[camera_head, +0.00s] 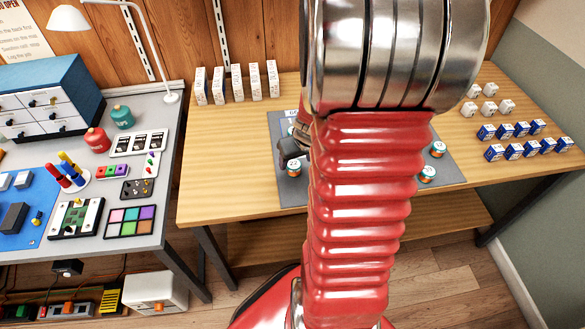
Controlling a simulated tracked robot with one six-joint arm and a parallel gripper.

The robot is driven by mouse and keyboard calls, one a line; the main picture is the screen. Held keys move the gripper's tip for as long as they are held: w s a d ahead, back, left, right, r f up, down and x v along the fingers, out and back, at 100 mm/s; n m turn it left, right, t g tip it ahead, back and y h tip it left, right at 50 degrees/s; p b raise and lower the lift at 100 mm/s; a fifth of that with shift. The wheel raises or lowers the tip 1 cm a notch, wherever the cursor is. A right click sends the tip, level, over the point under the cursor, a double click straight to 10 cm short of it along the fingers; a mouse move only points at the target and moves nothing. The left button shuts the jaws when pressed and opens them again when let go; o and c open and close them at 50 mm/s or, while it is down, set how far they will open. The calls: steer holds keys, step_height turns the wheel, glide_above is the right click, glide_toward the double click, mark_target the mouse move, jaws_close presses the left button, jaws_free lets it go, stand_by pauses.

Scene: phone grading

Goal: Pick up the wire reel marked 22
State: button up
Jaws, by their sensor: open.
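Several small reels with white tops and orange and teal sides stand on a grey mat (455,165) on the wooden table. One reel (294,169) is at the mat's left, just below my gripper (289,156) in the picture. Two more are at the right, a front one (427,174) and one behind it (438,149). Another reel (291,131) partly shows behind my gripper. The marks on the tops are too small to read surely, so I cannot tell which is 22. My gripper is open, mostly hidden by my red arm, which covers the mat's middle.
White upright boxes (238,83) stand at the wooden table's back left. Blue boxes (513,151) and white items (488,106) are at its right. A grey bench (190,130) with a blue drawer cabinet (45,95) and tools is at the left. The table's front left is clear.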

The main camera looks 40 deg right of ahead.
mark_target(293, 163)
steer(key=shift+f, duration=0.1)
steer(key=shift+w+x, duration=0.1)
steer(key=shift+x, duration=1.15)
steer(key=shift+w+x, duration=0.15)
steer(key=shift+x, duration=1.15)
steer(key=shift+c, duration=0.2)
steer(key=c, duration=1.1)
